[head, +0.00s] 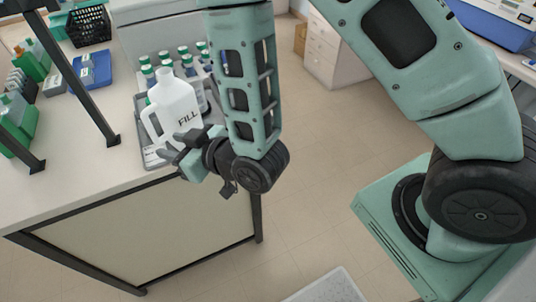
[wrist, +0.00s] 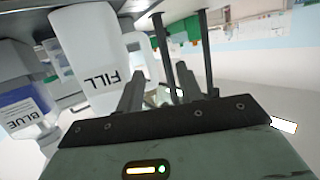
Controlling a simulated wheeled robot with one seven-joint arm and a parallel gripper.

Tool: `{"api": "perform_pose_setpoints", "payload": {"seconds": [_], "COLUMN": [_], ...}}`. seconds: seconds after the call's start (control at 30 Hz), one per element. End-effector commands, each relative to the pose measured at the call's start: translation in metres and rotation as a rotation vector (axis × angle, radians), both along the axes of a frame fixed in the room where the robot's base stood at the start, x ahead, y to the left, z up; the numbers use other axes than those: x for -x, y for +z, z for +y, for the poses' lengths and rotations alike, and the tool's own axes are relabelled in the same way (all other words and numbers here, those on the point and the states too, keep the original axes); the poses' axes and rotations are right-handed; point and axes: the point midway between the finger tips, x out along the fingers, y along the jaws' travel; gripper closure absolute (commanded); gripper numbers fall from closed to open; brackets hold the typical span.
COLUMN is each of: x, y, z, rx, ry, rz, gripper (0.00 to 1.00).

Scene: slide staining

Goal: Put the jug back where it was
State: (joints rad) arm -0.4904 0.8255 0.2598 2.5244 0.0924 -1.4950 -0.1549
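The white jug (head: 174,106), marked FILL, stands upright on a grey tray (head: 142,105) on the bench, its handle on the left. It also shows upside down in the wrist view (wrist: 90,60). My gripper (head: 168,146) is at the lower front of the jug with its two dark fingers apart. In the wrist view the fingers (wrist: 156,92) have a gap between them, and the jug's body is left of that gap. I cannot tell whether a finger touches the jug. The fingers partly hide the jug's base and the tray's front.
Several green-capped bottles (head: 165,59) stand behind the jug. A bottle marked BLUE (wrist: 28,112) is close beside it in the wrist view. A dark rack post (head: 90,95) rises left of the tray. A blue box (head: 93,70) is further left.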

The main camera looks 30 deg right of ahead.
Motion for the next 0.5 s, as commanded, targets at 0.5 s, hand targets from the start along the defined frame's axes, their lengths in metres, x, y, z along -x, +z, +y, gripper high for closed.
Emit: {"api": "perform_pose_setpoints", "payload": {"seconds": [0.5], "x": [0.085], "y": [0.046], "z": [-0.035], "rx": [0.414], "ry": [0.115], "rz": [0.629], "gripper": [0.63]}}
